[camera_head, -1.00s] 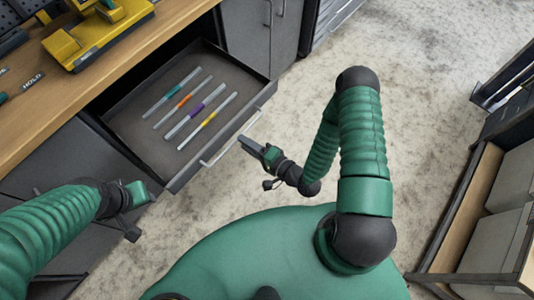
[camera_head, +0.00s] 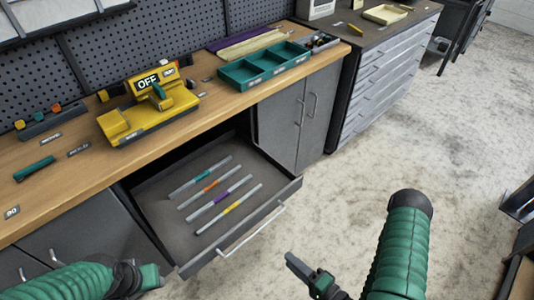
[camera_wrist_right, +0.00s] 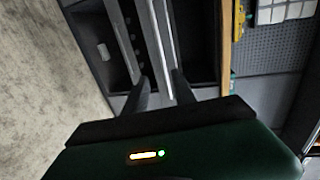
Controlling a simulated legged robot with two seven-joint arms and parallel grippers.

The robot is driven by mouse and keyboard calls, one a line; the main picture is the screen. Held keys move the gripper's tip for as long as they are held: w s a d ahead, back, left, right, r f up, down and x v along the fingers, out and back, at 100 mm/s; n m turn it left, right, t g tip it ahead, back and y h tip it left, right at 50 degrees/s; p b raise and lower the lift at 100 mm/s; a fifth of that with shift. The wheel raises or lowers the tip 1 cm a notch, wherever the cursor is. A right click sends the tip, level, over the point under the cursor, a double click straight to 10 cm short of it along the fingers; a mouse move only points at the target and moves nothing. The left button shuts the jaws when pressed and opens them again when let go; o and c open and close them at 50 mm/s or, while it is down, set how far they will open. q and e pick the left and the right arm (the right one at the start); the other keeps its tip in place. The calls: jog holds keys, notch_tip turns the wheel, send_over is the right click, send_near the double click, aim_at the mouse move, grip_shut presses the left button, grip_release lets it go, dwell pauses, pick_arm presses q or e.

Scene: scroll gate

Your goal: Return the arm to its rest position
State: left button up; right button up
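My right gripper (camera_head: 298,268) is in front of the open drawer, to the right of its handle and apart from it. In the right wrist view its two fingers (camera_wrist_right: 160,88) stand apart with nothing seen between them. My left arm's end (camera_head: 140,278) is at the lower left, by the drawer's near left corner; its fingers cannot be made out. The open drawer (camera_head: 160,215) holds several clear rods with teal, orange, purple and yellow bands, lying side by side. The drawer handle (camera_head: 252,232) is free.
The wooden bench (camera_head: 40,205) carries a yellow device (camera_head: 150,108) with an OFF sign and a teal divided tray (camera_head: 262,68). A grey cabinet (camera_head: 300,115) stands right of the drawer. The speckled floor (camera_head: 440,150) is open on the right.

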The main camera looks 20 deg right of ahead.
jog(key=w+d+f+n+g+h, duration=0.3)
jog(key=w+d+n+g, duration=0.25)
jog(key=n, duration=0.35)
notch_tip(320, 180, up, 4)
jog(key=w+d+n+g+h, duration=0.2)
jog(key=g+h, duration=0.1)
jog(key=s+a+r+g+p, duration=0.1)
jog(key=r+p, duration=0.3)
jog(key=r, duration=0.4)
jog(key=s+a+r+n+g+p, duration=0.1)
jog(key=s+a+r+p, duration=0.2)
jog(key=r, duration=0.5)
jog(key=s+a+r+n+g+p, duration=0.1)
jog(key=s+r+p, duration=0.1)
jog(key=r+p, duration=0.3)
notch_tip(320, 180, up, 4)
jog(key=shift+s+a+f+h, duration=0.2)
jog(key=shift+a+f+h, duration=0.1)
jog(key=shift+a, duration=0.1)
